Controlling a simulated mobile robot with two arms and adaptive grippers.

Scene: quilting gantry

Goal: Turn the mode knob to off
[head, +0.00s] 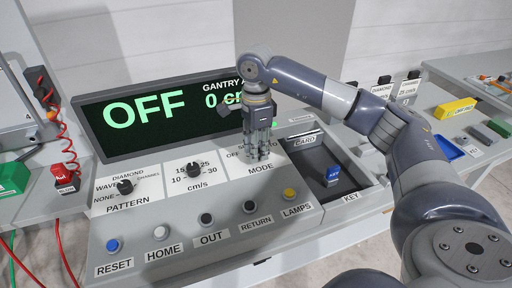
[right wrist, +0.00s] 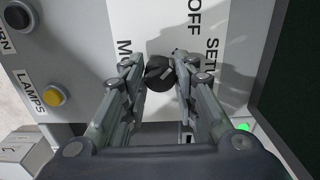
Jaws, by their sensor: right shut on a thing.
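The mode knob (right wrist: 158,76) is a small black knob on the grey panel, seen between my fingertips in the right wrist view. My right gripper (head: 259,156) points down over the MODE label area and is shut on the knob; its fingers also show in the right wrist view (right wrist: 158,64). In the head view the fingers hide the knob. Part of the scale around the knob, with OFF and SETUP lettering, shows; I cannot tell the knob's pointer direction. The display (head: 160,112) reads OFF in large green letters. My left gripper is not in view.
The pattern knob (head: 125,186) and the speed knob (head: 194,170) sit left of the mode knob. Several buttons, including the yellow lamps button (head: 289,194), line the front. A recessed key tray (head: 362,200) with a blue key lies to the right.

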